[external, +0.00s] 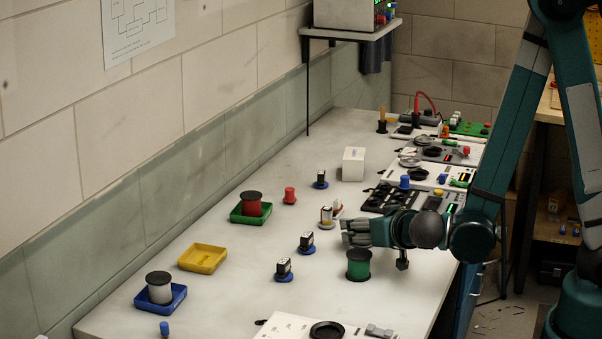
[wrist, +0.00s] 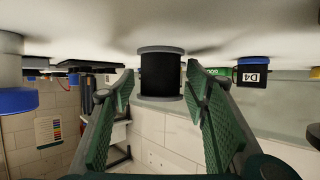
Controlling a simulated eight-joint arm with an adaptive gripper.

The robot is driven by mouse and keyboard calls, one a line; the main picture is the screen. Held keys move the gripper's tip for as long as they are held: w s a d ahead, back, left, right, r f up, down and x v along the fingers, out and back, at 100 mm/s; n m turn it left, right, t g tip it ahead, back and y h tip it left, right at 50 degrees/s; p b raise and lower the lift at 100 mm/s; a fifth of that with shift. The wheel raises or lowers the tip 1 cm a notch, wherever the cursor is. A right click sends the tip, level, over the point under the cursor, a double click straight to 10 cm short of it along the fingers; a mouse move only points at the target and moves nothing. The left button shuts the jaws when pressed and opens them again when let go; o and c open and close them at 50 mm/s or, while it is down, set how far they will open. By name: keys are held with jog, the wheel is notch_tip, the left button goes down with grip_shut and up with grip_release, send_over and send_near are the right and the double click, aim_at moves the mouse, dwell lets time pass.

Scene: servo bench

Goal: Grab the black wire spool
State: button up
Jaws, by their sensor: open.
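The black wire spool (wrist: 160,75) has a black winding between grey end flanges. In the wrist view, where the table is at the top, it shows between the two open fingers of my gripper (wrist: 159,78). I cannot tell how far ahead of the fingertips it is, and I see no contact. In the external view my gripper (external: 346,233) is low over the bench, with its fingers pointing left. I cannot make out the black spool clearly in that view.
A green spool (external: 358,265) stands just in front of my gripper. Small blocks on blue bases (external: 307,241) stand to its left. A red spool (external: 251,207) and a white spool (external: 159,290) sit in trays farther left. Panels line the bench's right side.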

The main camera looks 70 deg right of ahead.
jog(key=shift+c, duration=0.4)
jog(key=c, duration=0.7)
jog(key=shift+c, duration=0.2)
jog(key=shift+r, duration=0.1)
jog(key=shift+r+p, duration=1.85)
jog(key=shift+r, duration=3.05)
